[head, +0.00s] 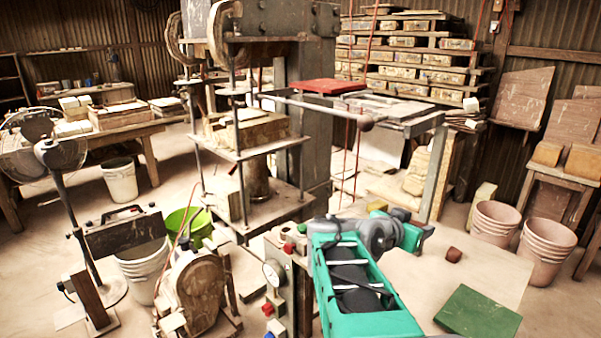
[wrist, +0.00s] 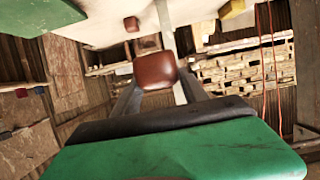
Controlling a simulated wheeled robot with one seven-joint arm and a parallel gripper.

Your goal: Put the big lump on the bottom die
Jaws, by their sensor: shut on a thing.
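The big lump (wrist: 155,70), reddish brown, is between the two grey fingers of my gripper (wrist: 156,80) in the wrist view, and the fingers are shut on it. In the head view my gripper (head: 412,233) is above the pale table right of the press, apart from the press. A brown patch (head: 400,214) beside it looks like the held lump, mostly hidden by the wrist. A pale block (head: 245,131) on the press's plate under the ram seems to be the bottom die; I cannot tell for sure.
A small red-brown lump (head: 453,255) and a green board (head: 478,312) lie on the pale table (head: 500,268). A yellow block (head: 376,206) is near the table's far side.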

